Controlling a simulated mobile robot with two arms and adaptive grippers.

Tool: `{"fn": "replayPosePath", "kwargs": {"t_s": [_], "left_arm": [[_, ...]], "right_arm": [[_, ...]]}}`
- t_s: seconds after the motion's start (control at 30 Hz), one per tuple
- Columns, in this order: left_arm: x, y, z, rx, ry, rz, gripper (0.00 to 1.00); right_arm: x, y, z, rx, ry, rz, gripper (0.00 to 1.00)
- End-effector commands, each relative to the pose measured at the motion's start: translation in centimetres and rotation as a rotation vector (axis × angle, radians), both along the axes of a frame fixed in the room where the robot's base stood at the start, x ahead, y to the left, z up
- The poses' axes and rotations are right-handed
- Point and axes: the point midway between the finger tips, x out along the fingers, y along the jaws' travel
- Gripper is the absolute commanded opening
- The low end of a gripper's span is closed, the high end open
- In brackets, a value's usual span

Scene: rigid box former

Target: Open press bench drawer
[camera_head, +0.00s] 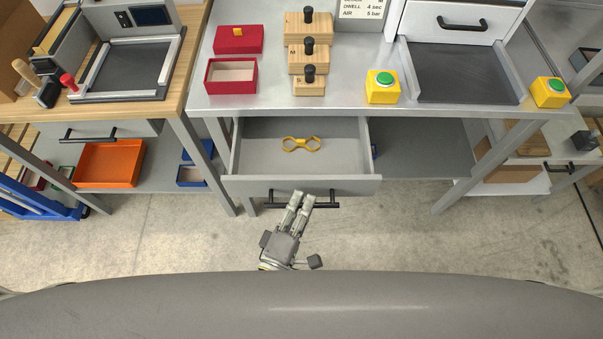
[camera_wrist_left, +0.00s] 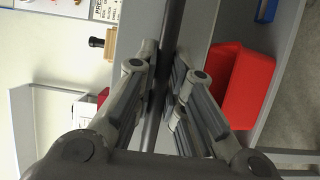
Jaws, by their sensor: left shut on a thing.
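The press bench drawer (camera_head: 300,186) is grey and stands pulled out from under the bench top (camera_head: 335,97). A yellow figure-eight-shaped item (camera_head: 301,145) lies inside it. A black bar handle (camera_head: 329,205) runs across the drawer front. My left gripper (camera_head: 304,199) is at the handle and shut on it. In the left wrist view the dark handle bar (camera_wrist_left: 171,70) passes between the two fingers (camera_wrist_left: 165,75). My right gripper is not in view.
On the bench top are a red box (camera_head: 231,78), its red lid (camera_head: 238,40), several wooden blocks with black knobs (camera_head: 308,60), and yellow boxes with green buttons (camera_head: 382,87). An orange tray (camera_head: 110,165) sits on the left bench's lower shelf. The floor (camera_head: 385,230) before the drawer is clear.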

Motion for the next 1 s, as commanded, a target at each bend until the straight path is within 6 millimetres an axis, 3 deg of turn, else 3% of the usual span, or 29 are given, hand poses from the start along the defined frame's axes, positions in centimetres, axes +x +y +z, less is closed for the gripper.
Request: {"fn": "replayPosePath", "kwargs": {"t_s": [0.1, 0.3, 0.8, 0.83, 1.0], "left_arm": [[-2.2, 0.0, -0.1, 0.003, 0.004, -0.002, 0.0], [-4.2, 0.0, -0.1, 0.002, 0.001, -0.002, 0.0], [-4.9, 0.0, -0.1, 0.003, 0.001, -0.001, 0.0], [-4.9, 0.0, -0.1, 0.003, 0.001, -0.001, 0.12], [-4.8, 0.0, -0.1, 0.001, 0.001, -0.001, 0.34]], "right_arm": [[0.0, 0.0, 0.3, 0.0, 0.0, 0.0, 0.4], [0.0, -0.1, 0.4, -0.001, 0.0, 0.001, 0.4], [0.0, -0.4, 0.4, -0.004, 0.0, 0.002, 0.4], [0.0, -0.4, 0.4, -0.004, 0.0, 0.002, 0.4], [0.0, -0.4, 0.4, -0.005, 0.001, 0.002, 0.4]]}}
